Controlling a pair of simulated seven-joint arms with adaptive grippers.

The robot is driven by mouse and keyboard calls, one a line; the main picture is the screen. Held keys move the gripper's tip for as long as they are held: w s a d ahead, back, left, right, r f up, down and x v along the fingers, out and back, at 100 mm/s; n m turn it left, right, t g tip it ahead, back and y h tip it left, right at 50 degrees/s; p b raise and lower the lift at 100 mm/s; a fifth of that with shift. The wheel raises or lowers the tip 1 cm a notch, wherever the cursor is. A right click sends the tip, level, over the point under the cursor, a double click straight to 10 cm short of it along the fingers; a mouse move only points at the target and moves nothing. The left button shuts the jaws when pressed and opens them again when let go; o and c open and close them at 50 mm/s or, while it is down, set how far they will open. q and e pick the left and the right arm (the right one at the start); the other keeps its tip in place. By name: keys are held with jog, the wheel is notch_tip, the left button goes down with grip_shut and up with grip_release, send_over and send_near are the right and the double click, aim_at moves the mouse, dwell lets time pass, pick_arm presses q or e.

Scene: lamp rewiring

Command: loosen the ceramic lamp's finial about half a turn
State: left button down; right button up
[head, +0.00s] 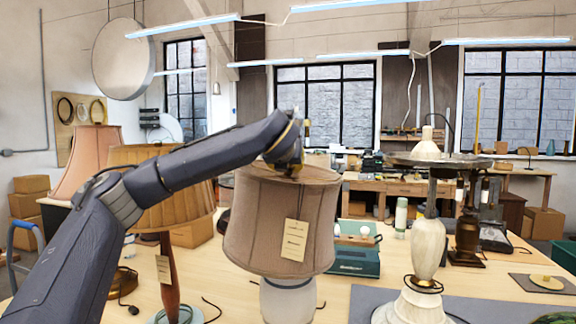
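A lamp with a brown fabric shade (262,215) and a smooth white base (287,301), apparently the ceramic lamp, stands at the front middle of the table. A paper tag (294,240) hangs on its shade. My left arm reaches in from the left, and my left gripper (296,168) is at the top centre of this shade, pointing down. The finial is hidden behind or within the gripper, so I cannot tell if the fingers touch it. The fingers are too small and overlapped to show whether they are open or shut. My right gripper is not in view.
A pleated amber-shaded lamp (190,205) stands close by on the left, under my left arm. A pale marbled lamp base (428,250) and a dark brass lamp (467,240) stand right. A green box (355,262) with bulbs sits behind the shade. Bare wooden table (335,300) shows between.

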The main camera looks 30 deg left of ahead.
pick_arm(q)
jog(key=shift+n+g+y, duration=1.4)
jog(key=shift+n+y, duration=0.5)
jog(key=shift+n, duration=0.1)
jog(key=n+g+y, duration=0.3)
jog(key=n+g, duration=0.1)
jog(key=shift+w+d+n+g, duration=0.1)
jog(key=shift+n+g, duration=0.2)
jog(key=n+g, duration=0.6)
jog(key=shift+f+g+y, duration=0.15)
jog(key=shift+g+y, duration=0.15)
jog(key=shift+g, duration=0.1)
jog(key=shift+n+g, duration=0.5)
jog(key=shift+g, duration=0.1)
jog(key=c, duration=1.2)
grip_release()
jog(key=shift+m+t, duration=0.8)
